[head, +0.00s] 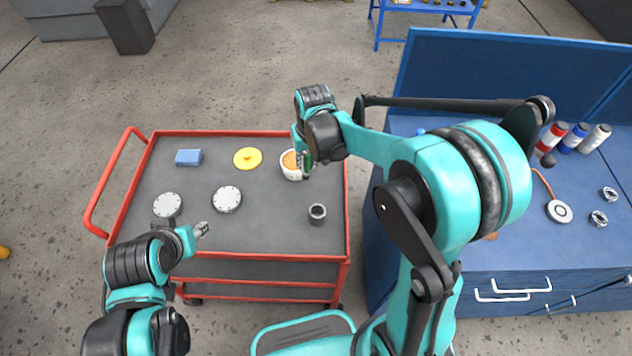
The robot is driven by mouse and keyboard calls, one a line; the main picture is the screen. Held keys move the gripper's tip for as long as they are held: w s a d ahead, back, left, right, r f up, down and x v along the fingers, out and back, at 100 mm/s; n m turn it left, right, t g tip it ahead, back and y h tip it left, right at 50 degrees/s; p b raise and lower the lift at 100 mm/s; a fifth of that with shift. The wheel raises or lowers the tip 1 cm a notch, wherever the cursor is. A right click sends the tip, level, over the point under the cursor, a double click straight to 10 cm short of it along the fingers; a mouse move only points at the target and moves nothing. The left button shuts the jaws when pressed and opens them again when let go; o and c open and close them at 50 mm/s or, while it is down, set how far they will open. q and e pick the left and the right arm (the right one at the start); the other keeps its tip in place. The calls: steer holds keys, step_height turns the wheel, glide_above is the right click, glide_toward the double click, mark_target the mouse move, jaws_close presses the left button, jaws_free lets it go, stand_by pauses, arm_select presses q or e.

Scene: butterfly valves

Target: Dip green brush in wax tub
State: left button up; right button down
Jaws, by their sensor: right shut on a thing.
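The wax tub (287,172) is a small white cup with orange wax inside, standing on the grey top of the red cart near its back right. My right gripper (303,166) points down at the tub's right side and is shut on the green brush (308,160). Only a small green part of the brush shows; the gripper hides the rest. I cannot tell whether the bristles touch the wax. My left gripper (202,230) is over the cart's front left area, away from the tub. Its fingers are too small to judge.
The cart (255,230) also carries a blue block (188,157), a yellow disc (247,158), two pale round flanged parts (227,199) (167,205) and a dark cylinder (317,214). A blue workbench (500,260) with bottles (574,138) stands at right.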

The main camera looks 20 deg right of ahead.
steer(key=w+r+t+p, duration=0.1)
steer(key=w+t, duration=0.1)
steer(key=w, duration=0.8)
steer(key=shift+y, duration=0.3)
steer(key=shift+a+f+b, duration=0.2)
steer(key=shift+f+b, duration=0.85)
steer(key=shift+f, duration=0.4)
steer(key=shift+a+f+b, duration=0.2)
steer(key=shift+f+b, duration=0.8)
steer(key=shift+f, duration=0.4)
steer(key=shift+f+b, duration=0.5)
steer(key=shift+f, duration=0.1)
step_height(320, 180, up, 7)
steer(key=p, duration=0.4)
steer(key=shift+p, duration=0.35)
